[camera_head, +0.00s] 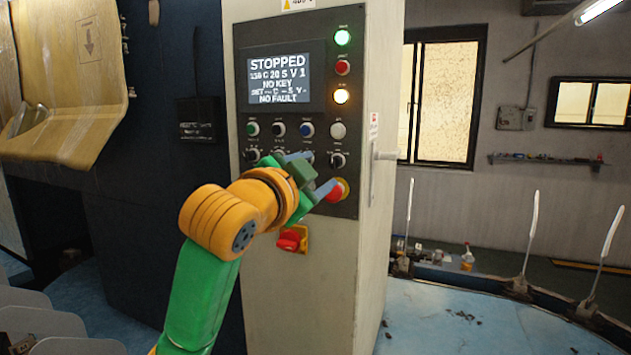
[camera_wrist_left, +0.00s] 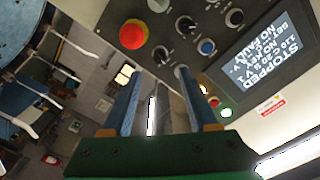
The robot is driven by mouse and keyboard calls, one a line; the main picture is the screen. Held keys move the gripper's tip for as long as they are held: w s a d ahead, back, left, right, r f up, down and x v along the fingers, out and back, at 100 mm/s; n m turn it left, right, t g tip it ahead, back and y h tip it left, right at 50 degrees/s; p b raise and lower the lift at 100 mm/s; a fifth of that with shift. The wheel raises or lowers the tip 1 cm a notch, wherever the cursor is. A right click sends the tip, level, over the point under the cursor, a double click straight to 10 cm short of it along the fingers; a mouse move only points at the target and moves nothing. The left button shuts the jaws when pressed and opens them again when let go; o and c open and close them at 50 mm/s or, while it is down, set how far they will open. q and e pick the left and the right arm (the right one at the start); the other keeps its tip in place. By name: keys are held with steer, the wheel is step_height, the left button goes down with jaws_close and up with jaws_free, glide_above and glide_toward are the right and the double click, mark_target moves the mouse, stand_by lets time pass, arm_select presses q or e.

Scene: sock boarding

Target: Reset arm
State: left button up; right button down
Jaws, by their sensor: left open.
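My left gripper (camera_head: 318,172) is open in front of the lower part of a dark control panel (camera_head: 290,70) on a pale cabinet. In the left wrist view its two blue-grey fingers (camera_wrist_left: 157,75) stand apart with no object held between them. One fingertip appears close to the knobs; whether it touches cannot be told. The red emergency button (camera_head: 337,192) is right beside the lower finger in the head view. It also shows in the left wrist view (camera_wrist_left: 133,34). My right gripper is not in view.
The panel screen (camera_head: 287,76) reads STOPPED, NO KEY and NO FAULT. A green lamp (camera_head: 342,37) and an amber lamp (camera_head: 341,96) are lit. A red rotary switch (camera_head: 292,239) sits lower on the cabinet front (camera_head: 300,300). A handle (camera_head: 385,155) projects from its right side.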

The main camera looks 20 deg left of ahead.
arm_select(q)
steer(key=shift+w, duration=0.15)
step_height(320, 180, down, 31)
steer(key=s+d+n+g, duration=0.2)
steer(key=n+g, duration=0.1)
steer(key=g, duration=0.3)
steer(key=s+f+n+g, duration=0.2)
steer(key=s+f+g, duration=0.2)
steer(key=s+f, duration=0.85)
steer(key=s+f+n+g, duration=0.2)
steer(key=s+f+g, duration=0.2)
steer(key=s+f, duration=0.8)
steer(key=s+a+f+g+b, duration=0.1)
steer(key=s+f, duration=0.2)
steer(key=f, duration=0.5)
steer(key=s+f+g, duration=0.1)
steer(key=s+f, duration=0.2)
steer(key=f, duration=0.5)
steer(key=s+a+f+g, duration=0.1)
steer(key=s+a+f, duration=0.1)
steer(key=s+f, duration=0.7)
steer(key=shift+s+f+y+b, duration=0.3)
steer(key=shift+s+f+b, duration=0.05)
steer(key=shift+s, duration=0.7)
